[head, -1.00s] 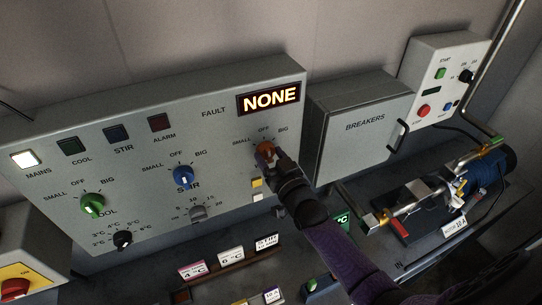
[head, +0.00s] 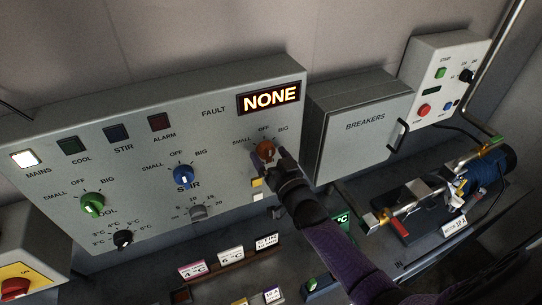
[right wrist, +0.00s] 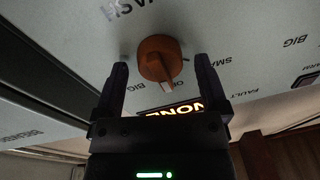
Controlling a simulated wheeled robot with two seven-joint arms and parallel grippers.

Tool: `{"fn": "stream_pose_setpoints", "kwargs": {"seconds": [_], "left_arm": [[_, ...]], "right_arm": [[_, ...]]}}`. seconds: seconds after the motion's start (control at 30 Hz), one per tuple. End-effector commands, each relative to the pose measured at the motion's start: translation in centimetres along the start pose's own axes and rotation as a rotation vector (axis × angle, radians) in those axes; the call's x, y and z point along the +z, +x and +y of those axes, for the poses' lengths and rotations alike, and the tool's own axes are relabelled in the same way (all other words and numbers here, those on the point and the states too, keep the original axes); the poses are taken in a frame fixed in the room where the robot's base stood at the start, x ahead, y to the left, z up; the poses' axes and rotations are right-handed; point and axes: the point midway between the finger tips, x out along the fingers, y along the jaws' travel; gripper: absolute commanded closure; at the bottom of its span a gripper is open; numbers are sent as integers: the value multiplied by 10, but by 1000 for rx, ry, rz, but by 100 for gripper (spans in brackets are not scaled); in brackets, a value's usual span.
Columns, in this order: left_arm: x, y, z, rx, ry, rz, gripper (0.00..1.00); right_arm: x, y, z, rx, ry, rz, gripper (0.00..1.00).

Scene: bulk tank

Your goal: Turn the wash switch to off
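The wash switch is an orange knob (head: 265,149) at the right end of the grey control panel, below the FAULT display. In the right wrist view, which shows the panel upside down, the knob (right wrist: 158,54) has its pale pointer toward the OFF label, partly covering the word. My right gripper (head: 274,160) is just in front of and below the knob. Its two fingers (right wrist: 162,66) are spread apart, one on each side of the knob in the picture, with visible gaps. It holds nothing. My left gripper is not in view.
The panel also has a blue stir knob (head: 183,174), a green cool knob (head: 92,203) and a lit NONE display (head: 271,97). A breakers box (head: 360,135) stands right of the panel. Small label cards (head: 231,255) stand on the bench below.

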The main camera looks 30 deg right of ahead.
Motion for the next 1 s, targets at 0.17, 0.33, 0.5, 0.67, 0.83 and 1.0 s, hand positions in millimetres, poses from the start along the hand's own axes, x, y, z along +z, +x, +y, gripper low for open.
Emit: {"fn": "stream_pose_setpoints", "kwargs": {"seconds": [0.17,0.33,0.5,0.67,0.83,1.0], "left_arm": [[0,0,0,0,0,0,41],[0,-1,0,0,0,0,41],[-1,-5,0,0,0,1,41],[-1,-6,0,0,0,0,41],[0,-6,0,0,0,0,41],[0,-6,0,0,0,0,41]], "right_arm": [[0,0,0,0,0,1,4],[0,-6,0,0,0,0,4],[1,-43,0,1,0,-5,4],[1,-81,0,1,0,-3,4],[0,-99,0,0,0,-1,4],[0,-100,0,0,0,1,4]]}}
